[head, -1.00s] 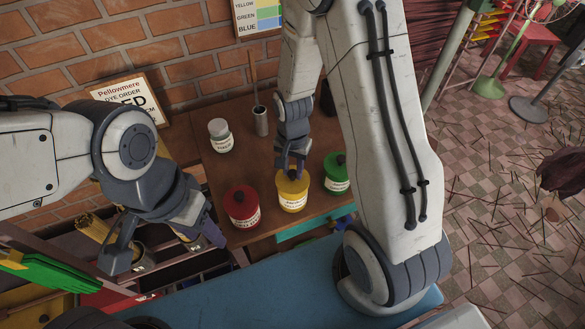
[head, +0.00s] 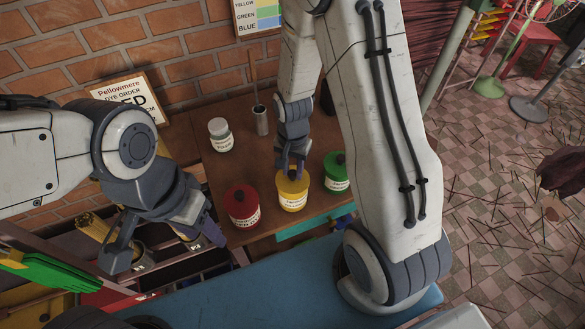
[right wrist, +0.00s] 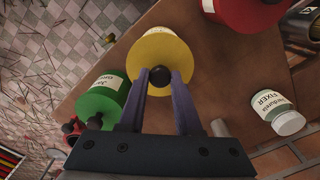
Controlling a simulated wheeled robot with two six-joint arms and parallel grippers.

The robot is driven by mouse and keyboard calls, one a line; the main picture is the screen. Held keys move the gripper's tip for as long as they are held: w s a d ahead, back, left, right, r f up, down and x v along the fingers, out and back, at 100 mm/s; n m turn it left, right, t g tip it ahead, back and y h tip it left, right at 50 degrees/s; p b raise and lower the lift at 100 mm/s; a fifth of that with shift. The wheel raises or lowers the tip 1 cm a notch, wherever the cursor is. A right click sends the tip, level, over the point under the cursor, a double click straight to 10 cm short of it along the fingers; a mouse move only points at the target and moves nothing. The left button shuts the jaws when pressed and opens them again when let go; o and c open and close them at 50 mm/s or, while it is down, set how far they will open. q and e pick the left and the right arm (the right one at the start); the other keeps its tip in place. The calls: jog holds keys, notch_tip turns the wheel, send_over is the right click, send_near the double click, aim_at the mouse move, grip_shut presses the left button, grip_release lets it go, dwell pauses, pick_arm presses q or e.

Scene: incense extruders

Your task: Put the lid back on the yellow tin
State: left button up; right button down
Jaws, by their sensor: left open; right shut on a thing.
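The yellow tin (head: 292,201) stands upright on the brown table between a red tin and a green tin. Its yellow lid (right wrist: 158,48) has a dark round knob (right wrist: 160,76) and fills the top centre of the right wrist view. My right gripper (head: 291,171) points down over the tin, its fingers shut on the lid's knob. The lid is at the tin's mouth; I cannot tell whether it is fully seated. My left gripper (head: 168,240) is open and empty, left of the tins and in front of the table.
The red tin (head: 241,209) is close on the left and the green tin (head: 337,172) close on the right. A white fixer jar (head: 220,136) and a metal cup (head: 261,121) holding a stick stand farther back. The brown table (head: 214,166) is clear between them.

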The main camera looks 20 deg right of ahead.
dwell(0.3)
jog(key=shift+c, duration=0.2)
grip_release()
jog(key=shift+r, duration=0.15)
jog(key=shift+r+p, duration=3.2)
jog(key=shift+r, duration=0.2)
grip_shut()
